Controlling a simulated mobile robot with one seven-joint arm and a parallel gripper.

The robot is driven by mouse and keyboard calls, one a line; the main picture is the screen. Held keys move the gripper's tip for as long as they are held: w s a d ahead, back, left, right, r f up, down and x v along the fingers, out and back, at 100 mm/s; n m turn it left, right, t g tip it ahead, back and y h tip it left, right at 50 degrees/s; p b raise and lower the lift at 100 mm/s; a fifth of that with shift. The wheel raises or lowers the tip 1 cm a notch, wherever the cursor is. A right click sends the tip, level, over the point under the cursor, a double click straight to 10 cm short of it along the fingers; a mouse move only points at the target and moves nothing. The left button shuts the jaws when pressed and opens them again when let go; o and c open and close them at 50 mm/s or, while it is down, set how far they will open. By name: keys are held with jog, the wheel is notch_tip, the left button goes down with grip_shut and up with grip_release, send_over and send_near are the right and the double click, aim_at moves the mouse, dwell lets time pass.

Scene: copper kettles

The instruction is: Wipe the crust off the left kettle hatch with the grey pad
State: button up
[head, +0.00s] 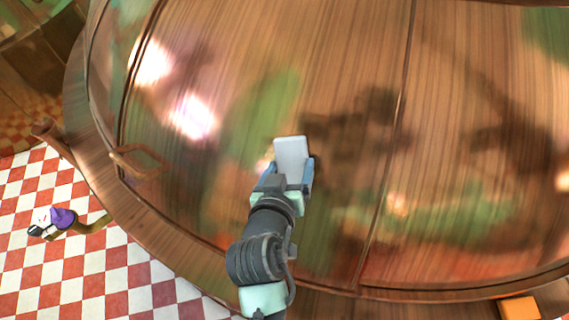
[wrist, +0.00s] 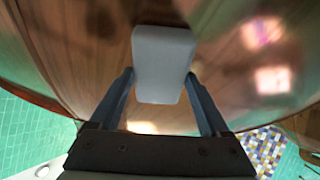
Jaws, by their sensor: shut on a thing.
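The left kettle hatch (head: 200,60) is a curved, shiny copper panel left of a dark seam, and it also fills the upper part of the wrist view (wrist: 75,40). My gripper (head: 289,172) is shut on the grey pad (head: 291,153), in front of the hatch's lower middle. In the wrist view the pad (wrist: 162,62) sticks out beyond both fingertips. I cannot tell whether it touches the copper. Dark brown blotches (head: 350,130) show right of the pad; I cannot tell whether they are crust or reflections. The copper behind the pad is hidden.
A copper handle (head: 135,160) sticks out at the hatch's left edge. A second copper panel (head: 480,90) lies right of the seam. A rounded rim (head: 165,240) runs below. A purple and white object (head: 62,217) is above the checkered floor (head: 85,285). An orange block (head: 519,308) is lower right.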

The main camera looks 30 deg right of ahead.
jog(key=shift+w+a+b, duration=0.6)
jog(key=shift+w+a, duration=2)
jog(key=shift+w, duration=0.15)
jog(key=shift+r, duration=0.1)
jog(key=shift+s+a+r+p, duration=0.75)
jog(key=shift+a+r+p, duration=0.05)
jog(key=shift+r+p, duration=0.2)
jog(key=shift+s+a+r+p, duration=0.75)
jog(key=shift+r+p, duration=0.1)
jog(key=shift+r, duration=0.15)
jog(key=shift+s+a+r+p, duration=0.35)
jog(key=shift+a+r+p, duration=0.1)
jog(key=shift+r, duration=0.1)
jog(key=shift+s+a+r+p, duration=0.35)
jog(key=shift+r+p, duration=0.1)
jog(key=shift+r, duration=0.05)
jog(key=shift+w+d+f+b, duration=0.6)
jog(key=shift+f+b, duration=0.1)
jog(key=shift+f, duration=0.1)
jog(key=shift+w+d+f+b, duration=0.55)
jog(key=shift+d+f+b, duration=0.1)
jog(key=shift+f+b, duration=0.15)
jog(key=shift+w+d+f+b, duration=0.55)
jog(key=shift+d+f+b, duration=0.1)
jog(key=shift+f, duration=0.15)
